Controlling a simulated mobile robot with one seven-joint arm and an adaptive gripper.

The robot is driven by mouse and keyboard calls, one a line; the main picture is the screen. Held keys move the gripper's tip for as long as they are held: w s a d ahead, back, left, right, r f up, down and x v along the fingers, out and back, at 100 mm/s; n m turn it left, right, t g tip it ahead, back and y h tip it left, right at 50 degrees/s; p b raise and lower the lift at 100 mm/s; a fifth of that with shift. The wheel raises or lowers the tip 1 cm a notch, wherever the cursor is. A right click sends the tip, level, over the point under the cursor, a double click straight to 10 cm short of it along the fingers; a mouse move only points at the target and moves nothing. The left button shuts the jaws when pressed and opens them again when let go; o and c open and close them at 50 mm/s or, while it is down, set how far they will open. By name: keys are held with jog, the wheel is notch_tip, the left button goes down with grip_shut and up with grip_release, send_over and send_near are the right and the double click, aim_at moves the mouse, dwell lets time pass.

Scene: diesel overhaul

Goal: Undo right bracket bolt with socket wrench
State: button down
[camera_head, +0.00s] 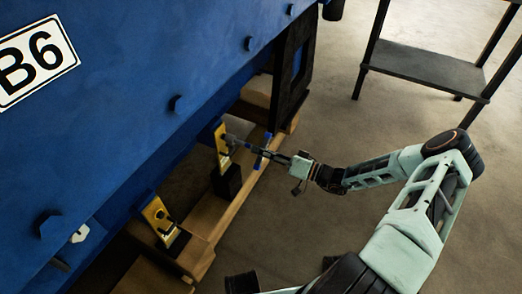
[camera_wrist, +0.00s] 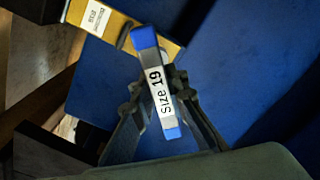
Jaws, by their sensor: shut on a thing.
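The socket wrench (camera_head: 264,152) has a blue bar handle with a white "Size 19" label, readable in the wrist view (camera_wrist: 161,92). My gripper (camera_head: 274,157) is shut on this handle; its fingers (camera_wrist: 153,95) lie on both sides of it. The wrench's grey shaft points left to the right yellow bracket (camera_head: 221,146), and its end appears to meet the bracket's face. The bracket bolt is hidden there, so I cannot tell whether the socket sits on it. A yellow bracket with a white label (camera_wrist: 118,22) shows at the top of the wrist view. The left yellow bracket (camera_head: 154,213) stands nearer.
A large blue body (camera_head: 120,100) marked "B6" rises above the brackets. A wooden beam frame (camera_head: 228,215) and a black block (camera_head: 227,184) lie beneath it. A dark shelf table (camera_head: 425,68) stands at upper right. The floor between is clear.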

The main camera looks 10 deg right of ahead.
jog(key=m, duration=0.4)
jog(key=shift+r+p, duration=0.1)
jog(key=shift+p, duration=0.25)
jog(key=m, duration=0.3)
jog(key=shift+m+t+p, duration=0.3)
jog(key=shift+m+p, duration=0.05)
jog(key=shift+m, duration=0.05)
jog(key=m+p, duration=0.1)
jog(key=m, duration=0.6)
jog(key=shift+h, duration=0.3)
jog(key=m+p, duration=0.1)
jog(key=m, duration=0.5)
jog(key=shift+r, duration=0.1)
jog(key=m+p, duration=0.1)
jog(key=m, duration=0.5)
jog(key=shift+m, duration=0.4)
jog(key=shift+b, duration=0.3)
